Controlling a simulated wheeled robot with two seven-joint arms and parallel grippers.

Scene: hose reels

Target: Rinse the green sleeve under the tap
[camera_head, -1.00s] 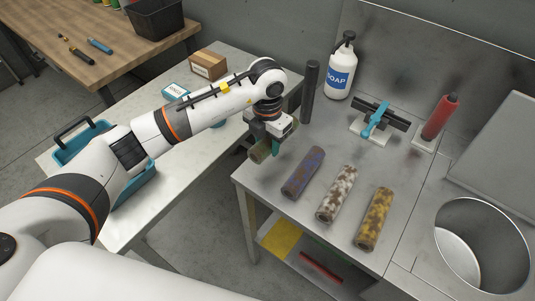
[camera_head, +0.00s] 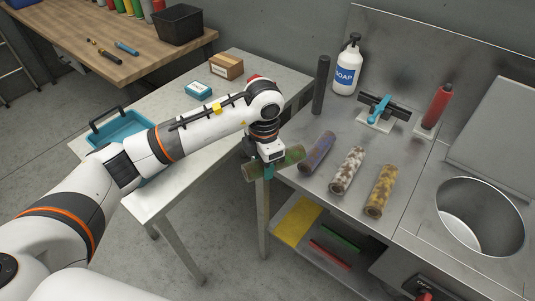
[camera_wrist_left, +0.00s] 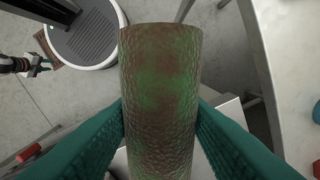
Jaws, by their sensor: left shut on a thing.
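My left gripper (camera_head: 268,168) is shut on the green sleeve (camera_head: 291,156), a tube blotched with brown dirt. It holds the sleeve crosswise at the left front corner of the steel counter, over or just off the edge. In the left wrist view the sleeve (camera_wrist_left: 160,75) stands between the teal fingers. The round basin (camera_head: 480,217) is at the right end of the counter, well away from the sleeve. I cannot make out a tap spout. My right gripper (camera_wrist_left: 38,65) seems to show small at the left of the wrist view; its jaws are unclear.
Purple (camera_head: 316,152), white (camera_head: 347,171) and yellow (camera_head: 380,190) dirt-stained sleeves lie on the steel counter (camera_head: 415,165). Behind stand a dark post (camera_head: 321,85), a soap bottle (camera_head: 347,68), a blue-handled fixture (camera_head: 377,108) and a red cylinder (camera_head: 438,106). A teal tub (camera_head: 122,130) is left.

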